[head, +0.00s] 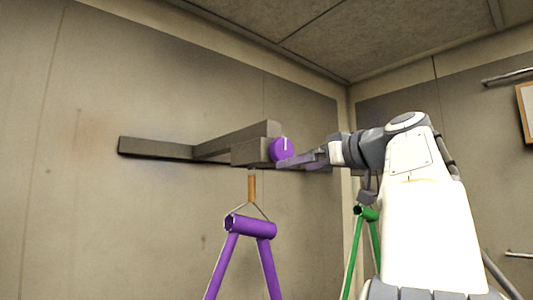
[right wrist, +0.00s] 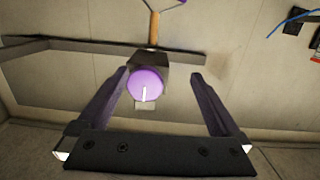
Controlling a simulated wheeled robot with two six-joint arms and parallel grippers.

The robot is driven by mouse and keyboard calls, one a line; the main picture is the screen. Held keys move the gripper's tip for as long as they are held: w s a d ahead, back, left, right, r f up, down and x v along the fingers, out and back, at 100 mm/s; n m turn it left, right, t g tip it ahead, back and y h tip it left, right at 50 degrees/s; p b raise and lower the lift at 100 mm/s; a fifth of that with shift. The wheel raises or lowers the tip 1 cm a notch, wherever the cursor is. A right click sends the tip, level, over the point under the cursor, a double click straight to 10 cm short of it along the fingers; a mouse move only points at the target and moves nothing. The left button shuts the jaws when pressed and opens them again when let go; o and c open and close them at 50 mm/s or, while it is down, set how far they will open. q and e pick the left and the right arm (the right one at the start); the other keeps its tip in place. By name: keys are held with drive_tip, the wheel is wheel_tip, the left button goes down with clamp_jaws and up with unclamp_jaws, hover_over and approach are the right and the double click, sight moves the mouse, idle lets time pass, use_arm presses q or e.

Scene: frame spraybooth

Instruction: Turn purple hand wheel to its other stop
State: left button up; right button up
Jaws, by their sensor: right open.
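The purple hand wheel (head: 281,150) is a small round disc with a white mark, on the end of a dark grey block (head: 250,152) at the wall bracket. In the head view the mark points up. In the right wrist view the wheel (right wrist: 146,85) lies between my two fingers, with clear gaps on both sides. My right gripper (head: 285,162) is open at the wheel; it also shows in the right wrist view (right wrist: 158,78). Whether the fingertips reach past the wheel's face is hard to tell. My left gripper is not in view.
A purple frame (head: 250,227) hangs from an orange-brown hanger (head: 252,188) below the block. A green frame (head: 366,214) hangs behind my right arm. A grey rail (head: 155,148) runs along the wall. The space left of the purple frame is clear.

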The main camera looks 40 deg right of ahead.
sight(285, 150)
drive_tip(key=s+d+r+t+h, duration=0.1)
drive_tip(key=s+d+r, duration=0.15)
drive_tip(key=r, duration=0.25)
drive_tip(key=shift+n, duration=0.4)
drive_tip(key=w+p, duration=0.1)
drive_tip(key=w, duration=0.2)
drive_tip(key=w+p, duration=0.2)
drive_tip(key=w+a+p, duration=0.1)
drive_tip(key=w, duration=0.2)
drive_tip(key=shift+w+f+p, duration=0.2)
drive_tip(key=shift+w+p, duration=0.15)
drive_tip(key=shift+w+f, duration=0.1)
drive_tip(key=shift+w, duration=0.35)
drive_tip(key=c, duration=1.2)
drive_tip(key=shift+o, duration=0.2)
